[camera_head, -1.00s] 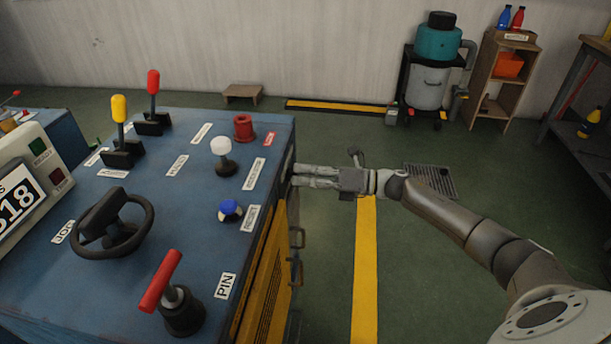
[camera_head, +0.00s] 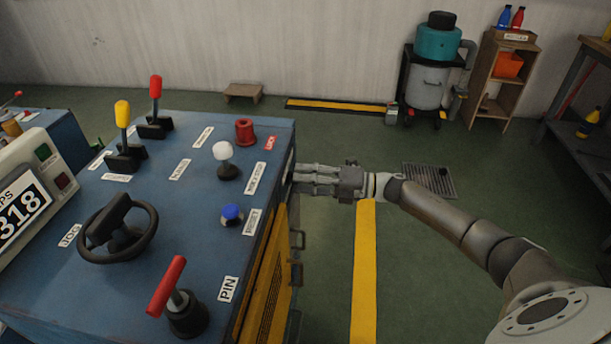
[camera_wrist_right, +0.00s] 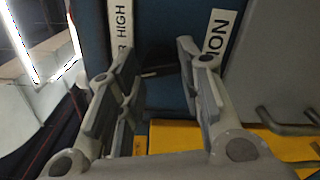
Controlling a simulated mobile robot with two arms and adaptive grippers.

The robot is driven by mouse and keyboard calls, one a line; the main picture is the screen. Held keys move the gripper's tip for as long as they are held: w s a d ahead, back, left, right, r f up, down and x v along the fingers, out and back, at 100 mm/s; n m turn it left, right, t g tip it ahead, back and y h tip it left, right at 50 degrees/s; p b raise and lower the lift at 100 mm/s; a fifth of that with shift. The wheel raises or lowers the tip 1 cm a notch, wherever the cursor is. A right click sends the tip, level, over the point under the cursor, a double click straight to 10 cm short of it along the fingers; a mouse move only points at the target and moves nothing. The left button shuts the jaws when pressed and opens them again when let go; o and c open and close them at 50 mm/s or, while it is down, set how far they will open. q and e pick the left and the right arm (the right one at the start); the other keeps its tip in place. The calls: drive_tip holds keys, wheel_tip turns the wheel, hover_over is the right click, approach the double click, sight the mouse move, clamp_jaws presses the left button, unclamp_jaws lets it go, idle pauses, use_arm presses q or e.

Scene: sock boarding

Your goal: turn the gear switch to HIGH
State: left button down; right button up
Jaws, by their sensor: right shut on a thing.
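My right gripper (camera_head: 305,180) reaches the right side face of the blue machine cabinet (camera_head: 190,218), level with its upper edge. In the right wrist view its two fingers (camera_wrist_right: 155,75) are closed around a dark part on the blue face, which I take to be the gear switch (camera_wrist_right: 157,50). A white label reading HIGH (camera_wrist_right: 123,18) is beside the left finger. A second label ending in ION (camera_wrist_right: 217,35) is beside the right finger. The fingers hide much of the switch, so its exact setting cannot be read. My left gripper is not in view.
The cabinet top carries a white knob (camera_head: 223,152), a blue button (camera_head: 231,213), a red button (camera_head: 245,130), a black handwheel (camera_head: 118,230), a red T-handle (camera_head: 168,285) and two levers. Yellow panels with handles line the side below.

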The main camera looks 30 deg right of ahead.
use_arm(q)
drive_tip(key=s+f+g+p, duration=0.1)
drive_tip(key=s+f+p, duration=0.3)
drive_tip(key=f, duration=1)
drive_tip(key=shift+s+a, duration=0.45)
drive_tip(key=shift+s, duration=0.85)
use_arm(e)
drive_tip(key=shift+f+m, duration=0.1)
drive_tip(key=shift+m, duration=6.1)
drive_tip(key=o, duration=1)
drive_tip(key=shift+d, duration=0.1)
